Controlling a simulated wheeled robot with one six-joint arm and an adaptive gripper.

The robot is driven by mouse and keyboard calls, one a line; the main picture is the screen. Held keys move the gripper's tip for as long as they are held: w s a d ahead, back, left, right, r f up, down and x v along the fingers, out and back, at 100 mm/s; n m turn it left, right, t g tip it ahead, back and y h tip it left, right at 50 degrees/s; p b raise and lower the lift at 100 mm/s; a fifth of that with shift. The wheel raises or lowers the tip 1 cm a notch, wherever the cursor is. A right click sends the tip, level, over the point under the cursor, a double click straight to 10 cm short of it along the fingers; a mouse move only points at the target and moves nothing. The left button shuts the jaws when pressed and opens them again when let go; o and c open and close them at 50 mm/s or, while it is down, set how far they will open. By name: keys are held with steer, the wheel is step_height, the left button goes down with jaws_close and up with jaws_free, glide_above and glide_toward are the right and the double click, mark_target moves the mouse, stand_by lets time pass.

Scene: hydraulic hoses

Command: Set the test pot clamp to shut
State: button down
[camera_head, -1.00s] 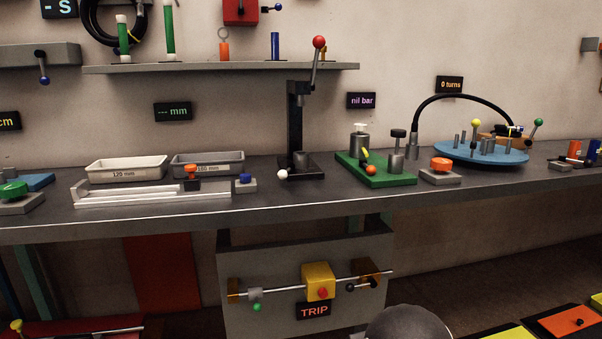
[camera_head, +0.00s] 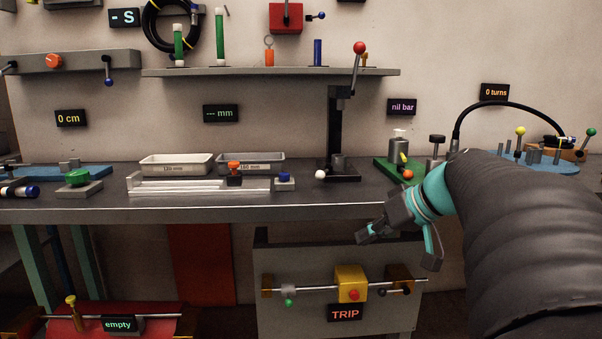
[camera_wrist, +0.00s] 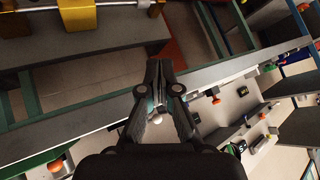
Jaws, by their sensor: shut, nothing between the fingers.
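A steel pot (camera_head: 399,147) stands on a green base (camera_head: 386,170) on the bench, under a "nil bar" sign (camera_head: 401,107). I take this to be the test pot. A yellow lever (camera_head: 403,158) and an orange ball (camera_head: 408,174) show at its front. Its clamp's setting cannot be told at this size. My gripper (camera_head: 366,234) is in front of the bench edge, below and left of the green base, touching nothing visible. In the wrist view its fingers (camera_wrist: 156,72) are together and empty. My arm hides part of the base's right side.
A black lever press (camera_head: 338,140) with a red knob and a white ball stands left of the pot. A blue round table (camera_head: 545,165) is partly hidden behind my arm. Below the bench is a yellow block (camera_head: 350,283) above a TRIP sign (camera_head: 345,313).

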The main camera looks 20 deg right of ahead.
steer(key=w+d+r+n+t, duration=0.1)
steer(key=d+r+t, duration=0.15)
steer(key=d, duration=0.55)
steer(key=w+d+r+t, duration=0.1)
steer(key=d+r+t, duration=0.15)
steer(key=d, duration=0.55)
steer(key=n+t, duration=0.2)
glide_toward(404, 172)
steer(key=x, duration=0.3)
steer(key=d+p+x, duration=0.1)
steer(key=x, duration=0.1)
steer(key=shift+w+a+f, duration=0.1)
steer(key=shift+w+f, duration=0.15)
steer(key=shift+f, duration=0.2)
steer(key=shift+s+f+b, duration=0.1)
steer(key=shift+b, duration=0.2)
